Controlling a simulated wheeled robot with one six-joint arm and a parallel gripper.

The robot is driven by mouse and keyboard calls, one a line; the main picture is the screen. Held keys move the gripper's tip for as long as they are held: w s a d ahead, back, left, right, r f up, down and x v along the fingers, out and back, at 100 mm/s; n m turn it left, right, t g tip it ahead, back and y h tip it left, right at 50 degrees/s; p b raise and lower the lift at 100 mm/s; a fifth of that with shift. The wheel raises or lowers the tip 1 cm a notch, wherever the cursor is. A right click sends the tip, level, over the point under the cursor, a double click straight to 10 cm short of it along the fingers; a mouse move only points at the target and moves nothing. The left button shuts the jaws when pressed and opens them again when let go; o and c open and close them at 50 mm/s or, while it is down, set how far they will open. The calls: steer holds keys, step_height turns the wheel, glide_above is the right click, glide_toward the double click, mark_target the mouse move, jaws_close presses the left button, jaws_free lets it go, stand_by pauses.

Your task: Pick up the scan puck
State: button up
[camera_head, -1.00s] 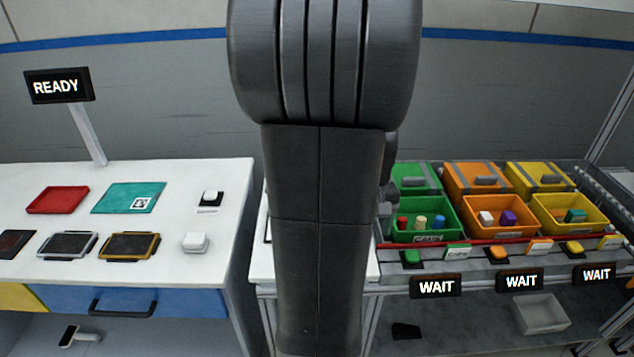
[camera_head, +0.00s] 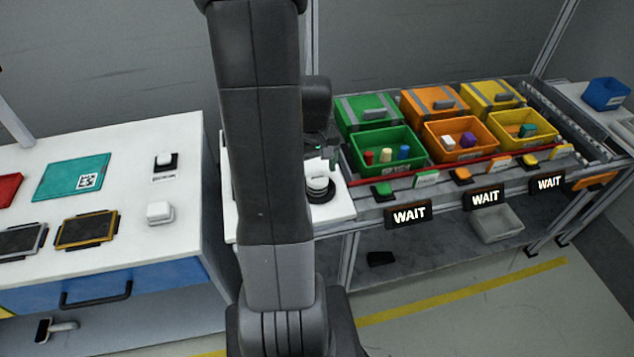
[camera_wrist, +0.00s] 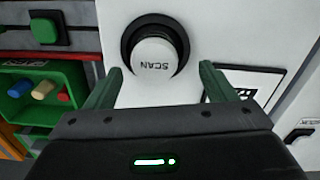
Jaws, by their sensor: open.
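The scan puck (camera_wrist: 154,57) is a round white piece marked SCAN. It sits in a black ring holder (camera_wrist: 134,29) on a white top. In the head view the puck (camera_head: 318,185) stands at the right end of the small white table, just right of my arm. My gripper (camera_wrist: 160,74) is open, its two green fingers apart on either side of the puck's near edge in the wrist view. Nothing is between the fingers' grip. In the head view my gripper (camera_head: 328,160) hangs close above the puck, and my arm hides part of the table.
A white card with a printed code (camera_wrist: 250,82) lies right of the puck. A green bin (camera_head: 362,162) with small coloured pieces stands right of the table, beside orange and yellow bins. A green button (camera_wrist: 45,30) is nearby. A white workbench (camera_head: 120,195) is at left.

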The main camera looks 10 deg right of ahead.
mark_target(317, 177)
steer(key=shift+d+f+p, duration=0.15)
steer(key=shift+d+f, duration=0.05)
steer(key=shift+f, duration=1.05)
steer(key=shift+d+f+p, duration=0.15)
steer(key=shift+f, duration=1.05)
steer(key=c, duration=1.1)
steer(key=shift+c, duration=0.2)
steer(key=shift+r, duration=0.1)
